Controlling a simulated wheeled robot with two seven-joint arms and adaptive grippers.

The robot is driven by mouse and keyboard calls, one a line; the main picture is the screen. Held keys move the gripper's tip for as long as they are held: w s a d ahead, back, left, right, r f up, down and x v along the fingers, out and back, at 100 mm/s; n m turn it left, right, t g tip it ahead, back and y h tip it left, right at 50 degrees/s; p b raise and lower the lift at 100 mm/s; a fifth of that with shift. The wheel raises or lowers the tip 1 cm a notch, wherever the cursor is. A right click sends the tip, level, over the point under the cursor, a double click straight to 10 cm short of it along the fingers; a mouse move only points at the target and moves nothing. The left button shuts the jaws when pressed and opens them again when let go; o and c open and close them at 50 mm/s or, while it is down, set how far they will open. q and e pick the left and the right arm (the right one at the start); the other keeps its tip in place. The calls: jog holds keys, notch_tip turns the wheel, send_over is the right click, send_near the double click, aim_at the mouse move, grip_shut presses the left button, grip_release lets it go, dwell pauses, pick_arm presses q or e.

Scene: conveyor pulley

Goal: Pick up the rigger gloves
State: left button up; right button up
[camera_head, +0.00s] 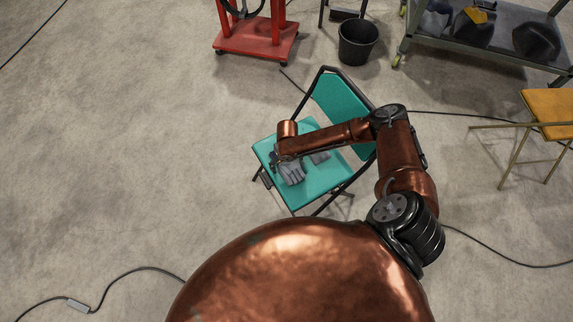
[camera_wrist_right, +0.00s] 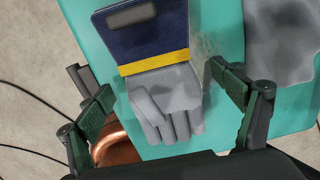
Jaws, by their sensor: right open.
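The rigger gloves lie on the seat of a teal folding chair (camera_head: 297,199). One glove (camera_head: 291,173) is partly under my right gripper in the head view. In the right wrist view this glove (camera_wrist_right: 165,88) has a navy cuff, a yellow band and grey fingers pointing towards the gripper's base. A second grey piece, apparently the other glove (camera_wrist_right: 281,42), lies to its right, cut off by the frame; it also shows in the head view (camera_head: 320,157). My right gripper (camera_wrist_right: 162,84) is open, its fingers on either side of the near glove, apparently not touching it. My left gripper is not in view.
The chair's backrest (camera_head: 342,100) rises behind the seat, near my right arm. Cables (camera_head: 130,272) cross the floor. The left floor is mostly clear.

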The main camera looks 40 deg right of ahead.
jog(key=shift+r, duration=0.1)
jog(key=c, duration=1.4)
